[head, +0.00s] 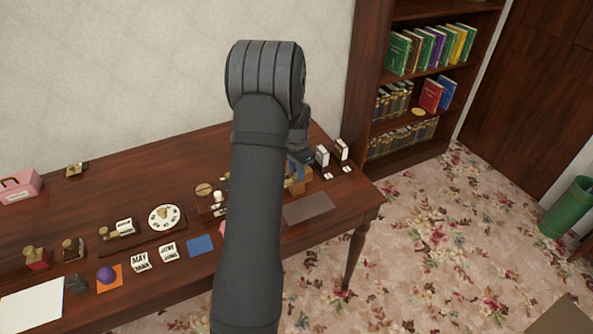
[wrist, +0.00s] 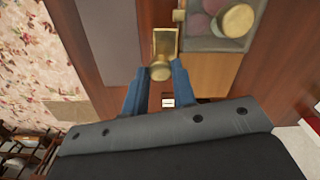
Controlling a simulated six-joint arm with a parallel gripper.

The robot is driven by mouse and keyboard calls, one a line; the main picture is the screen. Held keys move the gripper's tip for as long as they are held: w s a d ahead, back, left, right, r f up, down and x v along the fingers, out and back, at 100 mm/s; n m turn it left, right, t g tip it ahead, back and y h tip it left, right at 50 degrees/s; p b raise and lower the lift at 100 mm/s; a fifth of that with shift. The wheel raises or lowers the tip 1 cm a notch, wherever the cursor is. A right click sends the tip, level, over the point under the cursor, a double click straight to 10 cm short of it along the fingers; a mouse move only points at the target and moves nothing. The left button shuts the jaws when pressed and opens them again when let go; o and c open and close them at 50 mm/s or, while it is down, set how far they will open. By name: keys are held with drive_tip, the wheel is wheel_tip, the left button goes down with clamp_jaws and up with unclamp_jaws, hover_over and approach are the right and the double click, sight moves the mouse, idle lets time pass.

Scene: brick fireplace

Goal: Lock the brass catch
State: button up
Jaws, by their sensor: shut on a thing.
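The brass catch (wrist: 165,42) shows at the top middle of the wrist view, a small brass plate or frame with a round knob at its near end. My gripper (wrist: 159,71) has its two blue fingers on either side of that knob, shut on it. In the head view, my gripper (head: 296,171) is low over the right part of the table and mostly hidden behind my arm. The catch itself cannot be made out clearly there. Whether the catch is locked cannot be told.
A see-through-topped box (wrist: 212,38) with purplish round things and a brass knob (wrist: 235,21) is right of the catch. A dark flat mat (head: 308,207) lies near the table's right end. White switch-like blocks (head: 322,156) stand behind. Several small items crowd the table's left.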

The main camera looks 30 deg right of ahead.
drive_tip(key=o, duration=1)
drive_tip(key=shift+r, duration=0.1)
wheel_tip(320, 180, up, 17)
drive_tip(key=shift+r, duration=0.15)
wheel_tip(320, 180, down, 18)
drive_tip(key=shift+r, duration=0.25)
idle(0.4)
